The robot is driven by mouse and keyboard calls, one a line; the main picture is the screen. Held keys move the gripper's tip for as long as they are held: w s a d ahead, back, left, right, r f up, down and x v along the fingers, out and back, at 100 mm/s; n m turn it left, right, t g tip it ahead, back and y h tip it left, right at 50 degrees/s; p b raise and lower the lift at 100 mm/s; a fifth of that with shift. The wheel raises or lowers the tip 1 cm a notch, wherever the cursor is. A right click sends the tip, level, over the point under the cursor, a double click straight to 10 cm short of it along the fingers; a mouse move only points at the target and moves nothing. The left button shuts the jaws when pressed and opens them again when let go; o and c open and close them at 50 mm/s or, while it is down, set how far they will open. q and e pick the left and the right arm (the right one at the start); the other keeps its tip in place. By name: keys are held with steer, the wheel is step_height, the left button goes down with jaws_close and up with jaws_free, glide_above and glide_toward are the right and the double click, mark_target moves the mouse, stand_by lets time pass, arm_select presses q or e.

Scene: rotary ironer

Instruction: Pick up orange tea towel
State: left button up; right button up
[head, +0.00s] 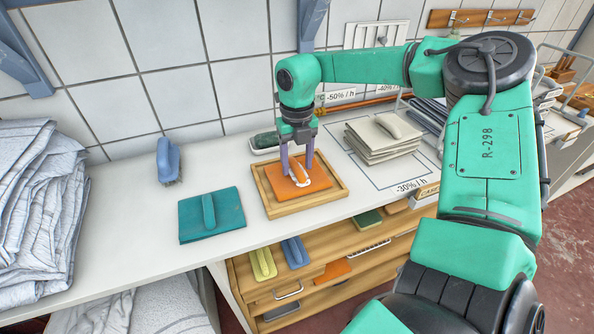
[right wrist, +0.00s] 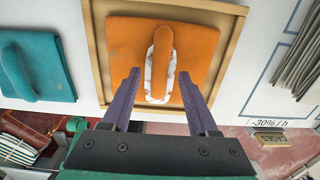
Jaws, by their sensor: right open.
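The orange tea towel (head: 284,187) lies folded flat in a shallow wooden tray (head: 272,213) on the white counter. It also shows in the right wrist view (right wrist: 195,47). A raised orange grip with a white patterned part around it (right wrist: 160,50) stands on top of the towel. My right gripper (head: 298,172) is open and empty, pointing down over the towel. In the right wrist view its purple fingers (right wrist: 159,84) are spread to either side of the grip's near end. I cannot tell whether they touch the towel. My left gripper is not in view.
A teal folded towel (head: 186,218) with a similar grip lies left of the tray. A blue brush (head: 168,160) stands behind it. Grey folded cloths (head: 372,146) lie to the right, and heaped striped linen (head: 40,200) at far left. Shelves (head: 315,283) are below; tiled wall behind.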

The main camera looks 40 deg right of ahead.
steer(key=shift+w+f, duration=0.1)
steer(key=shift+f, duration=0.05)
jaws_close()
